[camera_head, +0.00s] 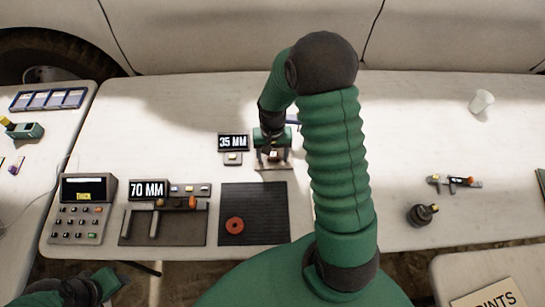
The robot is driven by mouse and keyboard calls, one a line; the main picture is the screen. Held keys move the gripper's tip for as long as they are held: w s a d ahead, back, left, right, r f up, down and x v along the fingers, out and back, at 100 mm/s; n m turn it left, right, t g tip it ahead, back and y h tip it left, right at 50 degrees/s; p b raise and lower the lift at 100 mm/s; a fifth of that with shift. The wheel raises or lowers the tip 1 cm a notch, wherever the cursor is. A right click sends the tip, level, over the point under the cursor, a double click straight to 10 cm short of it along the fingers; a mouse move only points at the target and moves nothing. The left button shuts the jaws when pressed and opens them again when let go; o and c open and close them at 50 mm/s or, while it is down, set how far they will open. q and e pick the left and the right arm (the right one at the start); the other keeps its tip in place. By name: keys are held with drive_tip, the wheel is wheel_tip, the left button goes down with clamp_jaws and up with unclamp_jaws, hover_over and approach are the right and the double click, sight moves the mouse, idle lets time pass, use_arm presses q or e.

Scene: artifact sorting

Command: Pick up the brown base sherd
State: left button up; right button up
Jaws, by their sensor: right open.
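A round red-orange piece (235,225) with a dark centre lies on the black mat (265,205); I cannot tell for sure whether it is the brown base sherd. My right arm reaches over the table, and its gripper (273,156) points down at the small device beside the 35 MM display, beyond the mat. The gripper is open, well apart from the round piece. What lies between its fingers is too small to tell. My left arm shows at the bottom left corner, and its gripper (108,283) is low, off the table's front edge, its jaws unclear.
A 35 MM display (233,142) stands left of the right gripper. A 70 MM display (148,189) and a caliper-like fixture (165,225) stand left of the mat, beside a keypad console (85,208). A dark knobbed object (422,215) and cup (481,101) stand right.

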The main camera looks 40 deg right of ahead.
drive_tip(key=shift+d, duration=0.35)
drive_tip(key=c, duration=1)
drive_tip(key=shift+a, duration=0.1)
clamp_jaws()
drive_tip(key=shift+a, duration=0.1)
